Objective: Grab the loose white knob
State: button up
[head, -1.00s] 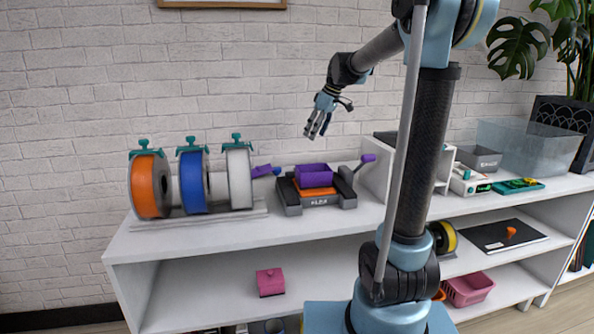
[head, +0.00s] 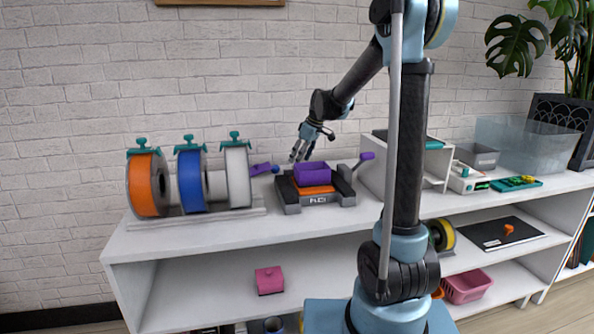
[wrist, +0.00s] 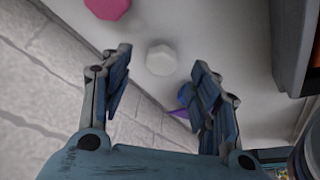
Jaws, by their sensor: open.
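The white knob (wrist: 161,59) is a small faceted piece lying on the white shelf top in the wrist view. It appears beyond my open fingertips, roughly centred between them, with nothing held. I cannot make it out in the head view. My gripper (wrist: 160,72) points down at the shelf, and the head view shows it (head: 300,154) above the back of the shelf, just behind and left of the purple box. A pink knob (wrist: 107,9) lies farther up and left of the white one in the wrist view.
A dark grey machine (head: 319,199) with a purple box (head: 312,173) stands close by. A blue and purple piece (wrist: 184,97) shows beside the right finger. Spools (head: 193,182) stand left. The brick wall (wrist: 50,90) runs close along the left in the wrist view.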

jog(key=shift+x, duration=1.65)
jog(key=c, duration=0.9)
jog(key=shift+o, duration=0.2)
jog(key=shift+r, duration=0.1)
